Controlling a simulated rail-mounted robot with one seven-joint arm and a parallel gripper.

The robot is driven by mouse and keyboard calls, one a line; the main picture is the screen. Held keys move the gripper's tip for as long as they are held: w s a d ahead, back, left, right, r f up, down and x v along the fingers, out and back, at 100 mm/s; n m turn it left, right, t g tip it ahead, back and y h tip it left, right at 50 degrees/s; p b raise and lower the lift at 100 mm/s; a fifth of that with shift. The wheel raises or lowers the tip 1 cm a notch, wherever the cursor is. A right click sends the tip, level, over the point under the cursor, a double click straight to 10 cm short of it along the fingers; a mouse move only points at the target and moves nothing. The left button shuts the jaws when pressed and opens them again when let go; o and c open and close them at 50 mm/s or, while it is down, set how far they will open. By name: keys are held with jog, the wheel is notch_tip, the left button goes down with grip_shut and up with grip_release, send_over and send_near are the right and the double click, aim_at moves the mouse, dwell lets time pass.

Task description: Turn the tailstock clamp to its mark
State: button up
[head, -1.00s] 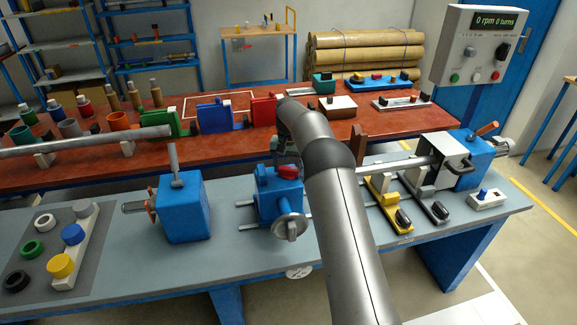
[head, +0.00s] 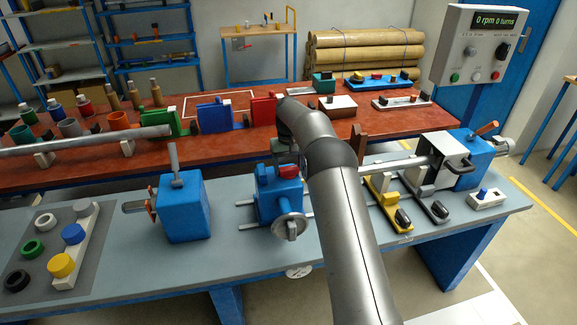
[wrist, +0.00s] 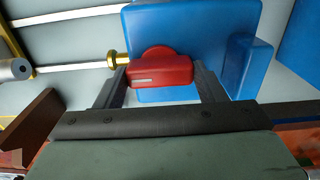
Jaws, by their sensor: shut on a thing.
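The tailstock (head: 282,200) is a blue block with a grey handwheel (head: 290,227) on its near face, standing on the bench rails. Its clamp (head: 288,171) is a red handle on top. In the wrist view the clamp (wrist: 160,66) has a rounded hub and a straight bar with a short pale line near its left end. My gripper (wrist: 162,76) has one dark finger at each end of the bar and is shut on it. The blue tailstock top (wrist: 190,25) lies behind the clamp. I cannot make out a separate mark.
A blue block with a grey lever (head: 182,205) stands left of the tailstock. Yellow and dark supports (head: 385,195) stand to the right, before the blue drive unit (head: 475,160).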

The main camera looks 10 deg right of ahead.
aim_at(288, 167)
jog(key=o, duration=1)
jog(key=shift+r+p, duration=1)
jog(key=shift+r, duration=7.7)
